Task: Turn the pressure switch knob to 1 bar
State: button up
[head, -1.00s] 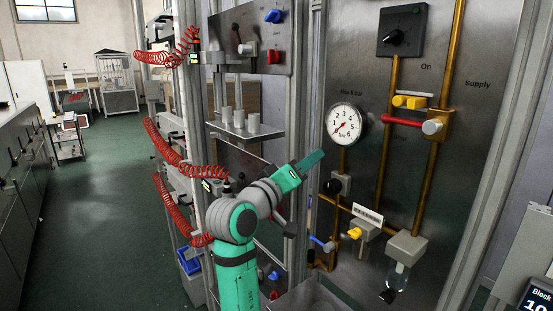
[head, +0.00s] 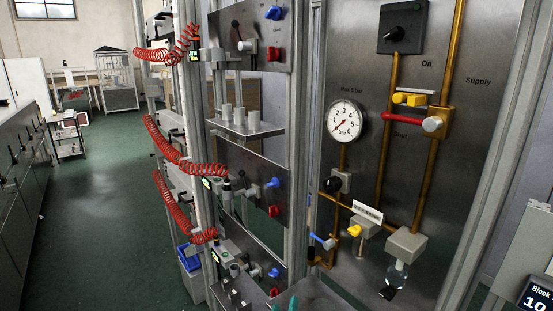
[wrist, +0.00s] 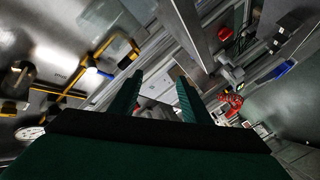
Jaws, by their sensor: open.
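A black knob (head: 338,183) on a small light mount sits on the steel panel (head: 372,80), below the round white gauge (head: 344,121). The gauge has a red needle pointing lower left, under the words "Max 5 bar". A larger dark switch box with a black rotary knob (head: 394,35) is at the panel's top; I cannot tell from labels which is the pressure switch. In the wrist view my gripper (wrist: 158,78) is open, with nothing between its two green fingers. The gauge (wrist: 30,132) shows there at lower left. My gripper is apart from both knobs.
A blue-handled valve (head: 322,241), a yellow knob (head: 355,231) and a red lever (head: 402,119) stick out from the panel pipes. A glass bowl (head: 397,275) hangs at lower right. Red coiled hoses (head: 172,155) hang at left. Green floor (head: 100,200) is clear at left.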

jog(key=s+a+f+m+g+y, duration=0.1)
jog(key=s+f+y, duration=0.1)
jog(key=s+f, duration=0.7)
jog(key=s+a+f+y, duration=0.1)
jog(key=s+f, duration=0.3)
jog(key=s, duration=0.9)
jog(key=s+r+m, duration=0.3)
jog(key=s+m, duration=0.1)
jog(key=s, duration=1.7)
jog(key=shift+s+m+g+y, duration=0.2)
jog(key=shift+m+g+y, duration=0.1)
jog(key=shift+a, duration=0.1)
jog(key=shift+s, duration=0.1)
